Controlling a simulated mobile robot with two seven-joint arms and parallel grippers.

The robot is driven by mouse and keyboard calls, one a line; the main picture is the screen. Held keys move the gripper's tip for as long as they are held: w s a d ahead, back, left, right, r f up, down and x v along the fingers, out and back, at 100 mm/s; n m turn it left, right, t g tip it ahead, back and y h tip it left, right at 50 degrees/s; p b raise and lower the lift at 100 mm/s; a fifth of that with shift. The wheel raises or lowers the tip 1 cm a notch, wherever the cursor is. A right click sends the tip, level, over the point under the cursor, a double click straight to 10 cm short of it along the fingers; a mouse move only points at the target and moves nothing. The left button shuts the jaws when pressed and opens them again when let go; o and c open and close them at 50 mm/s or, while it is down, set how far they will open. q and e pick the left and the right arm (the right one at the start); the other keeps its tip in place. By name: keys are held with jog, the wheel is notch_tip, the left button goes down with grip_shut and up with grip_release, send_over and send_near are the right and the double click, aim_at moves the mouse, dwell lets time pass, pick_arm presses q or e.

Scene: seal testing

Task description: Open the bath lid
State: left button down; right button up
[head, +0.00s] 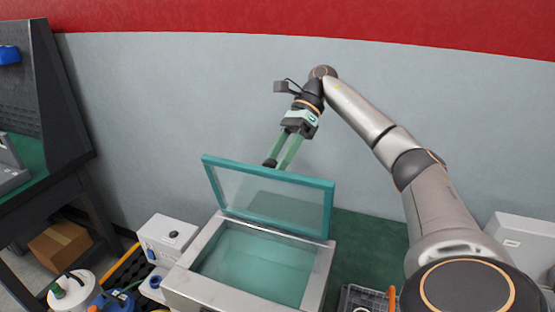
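The bath (318,275) is a pale metal box with a teal basin inside, at the bottom centre of the head view. Its lid (325,212) has a teal frame and a clear pane. The lid stands raised, tilted up along the far side of the bath, and the basin is uncovered. My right gripper (276,165) points down at the lid's top edge, its two green fingers apart with a gap between them and nothing visible in it. I cannot tell whether the fingertips touch the lid. My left gripper is out of view.
A white unit (165,238) stands left of the bath. A dark wire basket (365,298) is at the front right, and a white box (520,238) is farther right. Green surface (365,240) shows clear right of the lid. A grey wall (160,110) is behind.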

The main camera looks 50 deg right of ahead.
jog(key=o, duration=0.3)
jog(key=shift+w+f, duration=0.15)
jog(key=shift+r, duration=0.25)
jog(key=s+a+r+b, duration=0.3)
jog(key=s+a+r, duration=0.6)
jog(key=r, duration=0.4)
jog(key=shift+s+a, duration=0.35)
jog(key=shift+s, duration=0.3)
jog(key=shift+f, duration=0.1)
